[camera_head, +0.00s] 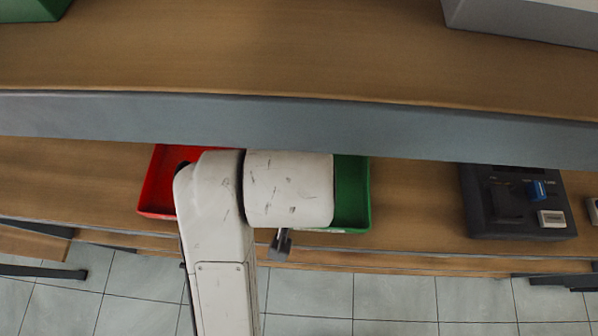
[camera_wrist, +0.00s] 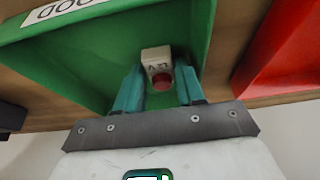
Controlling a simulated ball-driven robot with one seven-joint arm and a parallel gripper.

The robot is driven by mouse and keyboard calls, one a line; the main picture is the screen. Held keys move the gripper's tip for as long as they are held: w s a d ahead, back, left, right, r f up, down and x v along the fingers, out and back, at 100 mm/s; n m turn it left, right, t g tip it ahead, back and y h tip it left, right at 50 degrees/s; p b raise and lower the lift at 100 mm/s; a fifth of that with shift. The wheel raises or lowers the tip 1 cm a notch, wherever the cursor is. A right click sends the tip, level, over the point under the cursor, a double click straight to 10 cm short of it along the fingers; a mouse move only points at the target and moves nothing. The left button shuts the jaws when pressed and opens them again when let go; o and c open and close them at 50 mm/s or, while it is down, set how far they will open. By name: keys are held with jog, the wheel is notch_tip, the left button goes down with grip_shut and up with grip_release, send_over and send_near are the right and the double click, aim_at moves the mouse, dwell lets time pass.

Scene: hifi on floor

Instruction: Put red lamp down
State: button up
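The green tray also shows in the head view (camera_head: 352,190), partly behind my arm. There the gripper and lamp are hidden by my arm.
A red tray (camera_head: 158,185) stands beside the green one. A dark control box (camera_head: 515,205) sits to the right on the wooden bench. A grey shelf edge (camera_head: 300,122) crosses above the bench. The bench between green tray and control box is clear.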

jog(key=v, duration=0.7)
jog(key=shift+s+r, duration=0.1)
jog(key=shift+r, duration=0.3)
